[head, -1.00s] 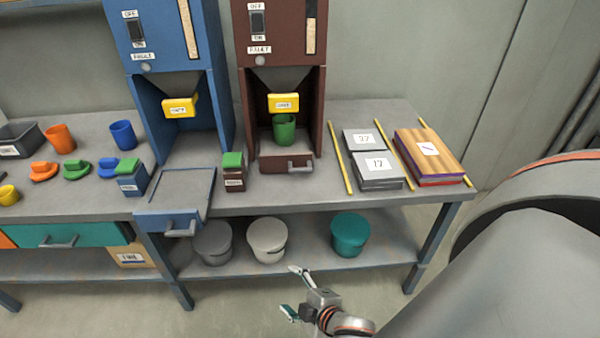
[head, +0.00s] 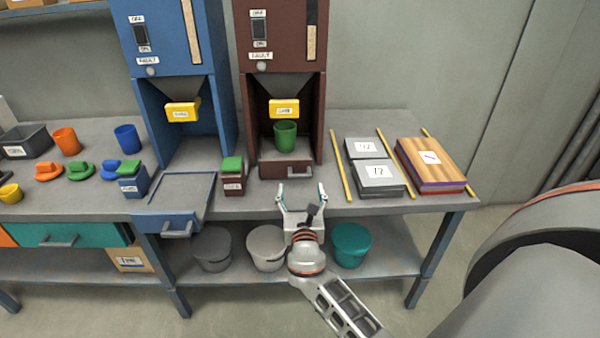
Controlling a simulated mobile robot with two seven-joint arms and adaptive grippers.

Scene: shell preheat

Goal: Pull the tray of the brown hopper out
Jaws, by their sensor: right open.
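The brown hopper (head: 282,38) stands on the bench, right of the blue hopper. Its tray (head: 270,171) is at the foot of the hopper, pushed in, with a grey handle (head: 299,171) on its front. A green cup (head: 285,135) stands inside the brown hopper, below the yellow labelled spout piece (head: 284,108). My right gripper (head: 300,194) is open and empty, in front of the tray and its handle, fingers pointing toward the hopper. It appears apart from the handle. My left gripper is not in view.
The blue hopper (head: 168,38) has its tray (head: 181,190) pulled out, past the bench edge. A small brown box with a green lid (head: 232,176) stands just left of the brown tray. Grey blocks (head: 378,178) and a yellow strip (head: 341,166) lie to the right. Buckets (head: 266,247) stand below.

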